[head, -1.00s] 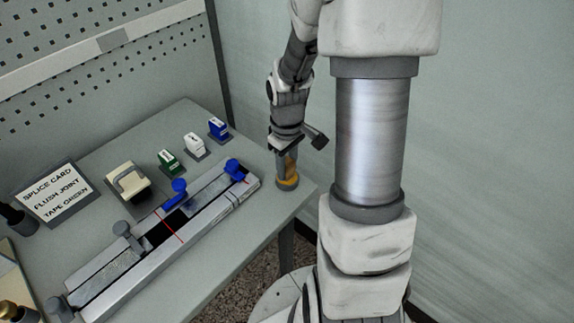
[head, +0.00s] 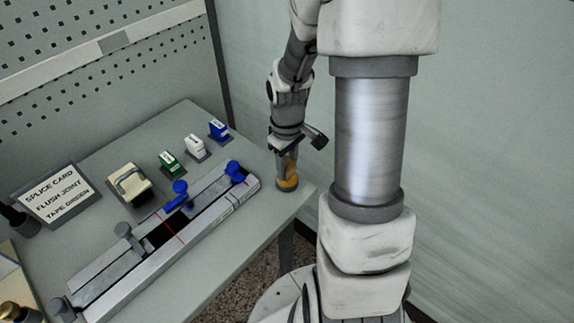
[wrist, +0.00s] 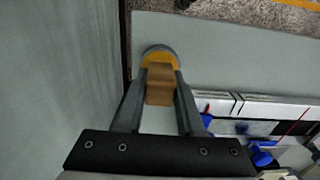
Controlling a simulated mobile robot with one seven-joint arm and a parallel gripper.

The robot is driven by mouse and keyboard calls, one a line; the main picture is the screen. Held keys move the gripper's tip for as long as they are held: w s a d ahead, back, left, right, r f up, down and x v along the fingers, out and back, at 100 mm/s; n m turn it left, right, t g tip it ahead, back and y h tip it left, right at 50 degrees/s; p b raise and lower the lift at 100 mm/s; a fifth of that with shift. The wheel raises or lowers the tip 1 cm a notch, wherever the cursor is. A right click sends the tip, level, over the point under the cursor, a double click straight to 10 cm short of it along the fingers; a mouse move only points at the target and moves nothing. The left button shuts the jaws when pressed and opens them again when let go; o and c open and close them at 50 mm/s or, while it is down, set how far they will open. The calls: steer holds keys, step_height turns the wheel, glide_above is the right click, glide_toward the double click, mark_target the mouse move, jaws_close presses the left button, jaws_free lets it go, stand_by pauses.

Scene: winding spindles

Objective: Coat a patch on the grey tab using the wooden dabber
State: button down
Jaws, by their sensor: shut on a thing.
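My gripper (head: 287,170) points down at the table's near right corner. In the wrist view its two fingers are shut on the wooden dabber (wrist: 160,86), a tan block. The dabber's lower end is at a round yellow-orange pot (wrist: 152,54) with a grey rim, which also shows in the head view (head: 287,184). I cannot tell how deep the dabber sits in it. The long metal splicing block (head: 196,226) lies to the left of the pot, with blue and grey clamp knobs and a red line. I cannot single out the grey tab on it.
Green (head: 170,161), white (head: 196,146) and blue (head: 219,129) small dispensers stand behind the block. A cream device (head: 129,183) and a lettered card (head: 55,193) are farther left. The table edge (head: 262,238) is close to the pot.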

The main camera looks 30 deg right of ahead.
mark_target(287, 161)
steer(key=shift+r+p, duration=2.35)
steer(key=shift+r, duration=0.8)
steer(key=shift+f, duration=0.1)
